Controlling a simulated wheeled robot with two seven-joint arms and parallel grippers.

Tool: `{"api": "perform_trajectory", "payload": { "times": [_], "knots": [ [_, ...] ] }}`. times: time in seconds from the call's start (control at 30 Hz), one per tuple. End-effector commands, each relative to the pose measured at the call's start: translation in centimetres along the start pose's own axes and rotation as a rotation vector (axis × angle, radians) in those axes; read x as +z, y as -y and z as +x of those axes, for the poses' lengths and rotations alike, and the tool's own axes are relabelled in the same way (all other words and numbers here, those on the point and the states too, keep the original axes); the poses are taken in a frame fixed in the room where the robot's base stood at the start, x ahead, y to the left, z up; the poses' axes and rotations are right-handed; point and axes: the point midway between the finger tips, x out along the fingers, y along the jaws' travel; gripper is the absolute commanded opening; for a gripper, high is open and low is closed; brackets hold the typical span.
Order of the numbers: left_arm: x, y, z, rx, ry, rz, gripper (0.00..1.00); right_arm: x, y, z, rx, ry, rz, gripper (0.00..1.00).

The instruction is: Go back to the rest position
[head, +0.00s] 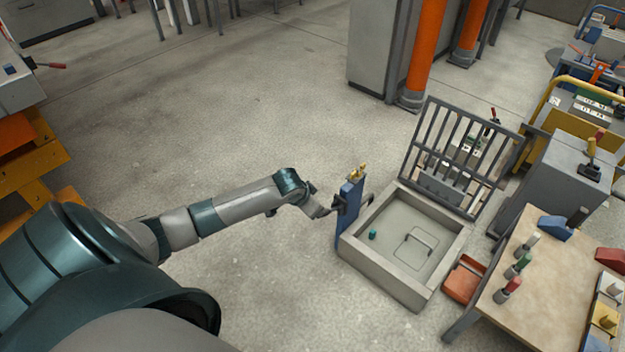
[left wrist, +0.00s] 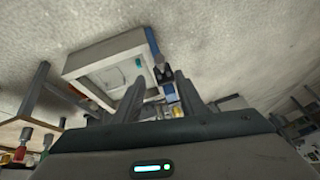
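My left arm reaches in from the left in the head view, and its gripper (head: 326,209) is beside a blue post (head: 347,214) with a black fitting on its side and a yellow top. In the left wrist view the two fingers of my left gripper (left wrist: 159,80) stand apart. The blue post (left wrist: 152,42) and its black fitting show between and beyond them, and I see nothing clamped. The post stands at the left side of a grey box mould (head: 377,275). The mould's barred lid (head: 466,150) is raised. My right gripper is in neither view.
A small teal cylinder (head: 373,233) and a wire handle (head: 416,243) are inside the mould. An orange-red bin (head: 463,281) and a wooden-topped table (head: 548,290) stand to its right. Orange columns (head: 422,50) stand behind. The concrete floor left of the mould is clear.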

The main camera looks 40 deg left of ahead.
Motion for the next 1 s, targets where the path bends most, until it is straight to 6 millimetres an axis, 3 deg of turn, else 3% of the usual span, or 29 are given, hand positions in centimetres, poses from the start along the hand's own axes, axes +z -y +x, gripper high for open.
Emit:
{"api": "perform_trajectory", "payload": {
  "times": [0.67, 0.87, 1.0],
  "knots": [
    [0.2, -0.2, 0.1, 0.003, 0.0, -0.001, 0.37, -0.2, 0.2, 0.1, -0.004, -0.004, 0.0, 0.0],
    [1.9, -2.5, 1.2, 0.025, -0.007, -0.009, 0.37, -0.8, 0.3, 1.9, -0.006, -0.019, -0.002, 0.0],
    [5.0, -6.0, 2.6, 0.055, -0.016, -0.023, 0.37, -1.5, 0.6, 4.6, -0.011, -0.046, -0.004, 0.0]
  ]
}}
